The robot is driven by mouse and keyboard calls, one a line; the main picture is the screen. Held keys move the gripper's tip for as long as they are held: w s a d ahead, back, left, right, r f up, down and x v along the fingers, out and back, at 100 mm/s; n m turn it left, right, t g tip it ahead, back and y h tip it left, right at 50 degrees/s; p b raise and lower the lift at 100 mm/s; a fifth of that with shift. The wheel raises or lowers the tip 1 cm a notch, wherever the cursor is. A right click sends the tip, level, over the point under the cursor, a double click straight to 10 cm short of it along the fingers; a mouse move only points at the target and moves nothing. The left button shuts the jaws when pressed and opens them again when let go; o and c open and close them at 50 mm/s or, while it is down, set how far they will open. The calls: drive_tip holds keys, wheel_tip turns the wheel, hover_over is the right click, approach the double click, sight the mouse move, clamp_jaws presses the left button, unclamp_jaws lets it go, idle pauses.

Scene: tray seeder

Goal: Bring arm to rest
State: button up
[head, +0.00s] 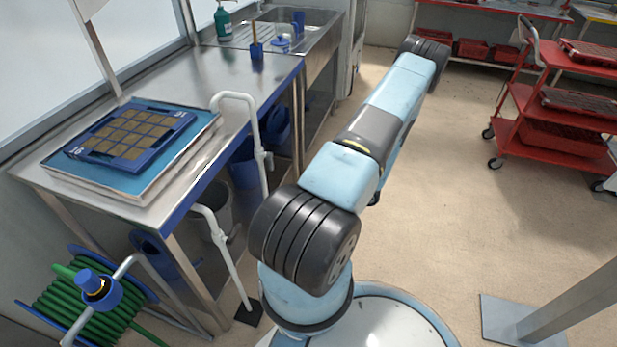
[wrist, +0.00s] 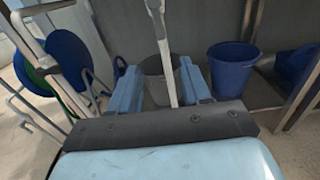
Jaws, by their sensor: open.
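My light-blue arm (head: 385,95) reaches up and away across the middle of the head view, from its base at the bottom to a dark joint near the top. My gripper is not visible in the head view. In the wrist view my gripper (wrist: 162,82) shows two light-blue fingers spread apart, with nothing held between them. A grey bucket (wrist: 157,68) and a white pipe (wrist: 161,40) show behind the gap between the fingers. I cannot tell how far they are from the fingertips.
A steel bench (head: 205,80) at left carries a blue seed tray (head: 75,150) on a stack. White bent pipes (head: 250,97) stand along its front. A green hose reel (head: 75,310) is at lower left. A red trolley (head: 520,140) stands at right. The floor between is clear.

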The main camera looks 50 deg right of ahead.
idle(0.3)
drive_tip(key=w+a+r+n+g+y, duration=0.1)
drive_tip(key=w+a+r+n+g, duration=0.2)
drive_tip(key=a+r+n+g, duration=0.5)
drive_tip(key=w+a+r+n+g, duration=0.2)
drive_tip(key=a+r+n, duration=0.25)
drive_tip(key=r, duration=0.75)
drive_tip(key=w+a+r+n+g+y, duration=0.1)
drive_tip(key=w+a+r+n+g, duration=0.2)
drive_tip(key=a+r+n+g, duration=0.5)
drive_tip(key=s+a+r+n+t+h, duration=0.3)
drive_tip(key=s+a+r, duration=0.4)
drive_tip(key=r, duration=0.4)
drive_tip(key=s+a+r+n+t+h, duration=0.4)
drive_tip(key=s+a+r+n+h, duration=0.2)
drive_tip(key=r, duration=0.6)
drive_tip(key=shift+s+a+n, duration=0.9)
drive_tip(key=shift+s+n, duration=0.05)
drive_tip(key=shift+s, duration=0.1)
